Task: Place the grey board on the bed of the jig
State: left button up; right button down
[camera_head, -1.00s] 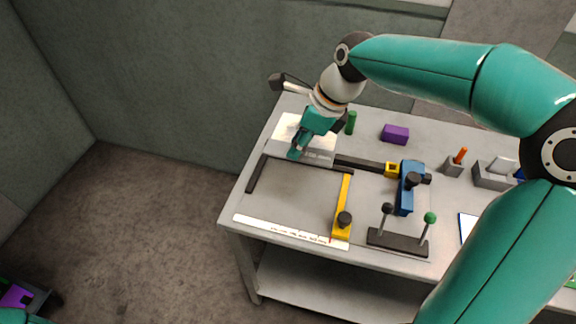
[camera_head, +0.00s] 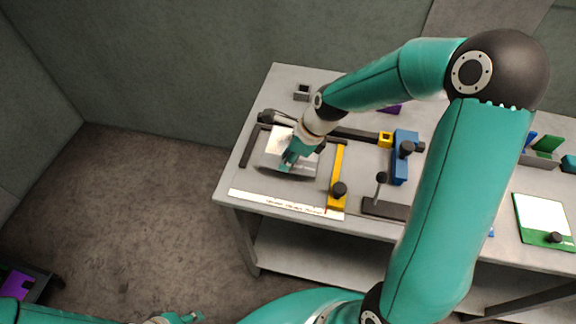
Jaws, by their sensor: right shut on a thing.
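The grey board (camera_head: 279,143), pale on top, is in my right gripper (camera_head: 289,161) over the bed (camera_head: 262,180) of the jig. My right gripper is shut on it near its front right part and hides some of it. The board lies between the dark left bar (camera_head: 249,146) and the yellow bar (camera_head: 337,175) of the jig. I cannot tell whether it touches the bed or hangs just above it. My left gripper (camera_head: 183,318) shows only partly at the bottom edge, and its jaws are unclear.
A blue clamp (camera_head: 401,160) and a yellow block (camera_head: 385,139) stand right of the jig. A white ruled strip (camera_head: 285,204) lies along the table's front edge. A green-edged white panel (camera_head: 542,216) lies at the right. A small grey holder (camera_head: 302,92) stands at the back left.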

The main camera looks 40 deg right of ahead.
notch_tip(320, 180, down, 4)
jog(key=shift+r, duration=0.1)
jog(key=c, duration=0.9)
grip_release()
jog(key=v, duration=1.2)
